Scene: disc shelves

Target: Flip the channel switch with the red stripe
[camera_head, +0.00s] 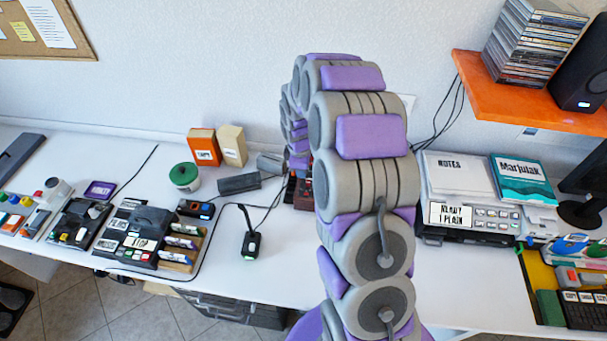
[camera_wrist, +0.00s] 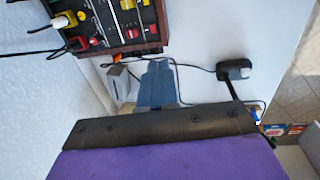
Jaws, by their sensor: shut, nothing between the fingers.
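A dark control box with red sides (camera_wrist: 112,47) fills the upper left of the wrist view. Its top carries several small switches or knobs, with yellow and red plugs at its left. I cannot make out which switch has a red stripe. In the head view, a small part of a red box (camera_head: 303,196) shows behind my arm. My gripper (camera_wrist: 163,118) is seen as a dark bar with a purple body across the bottom of the wrist view. It is shut and empty, apart from the box. In the head view my arm hides it.
A black stand-like device (camera_wrist: 235,70) with a cable is at the right of the wrist view. It also shows in the head view (camera_head: 251,243). An orange shelf (camera_head: 520,90) juts out at upper right.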

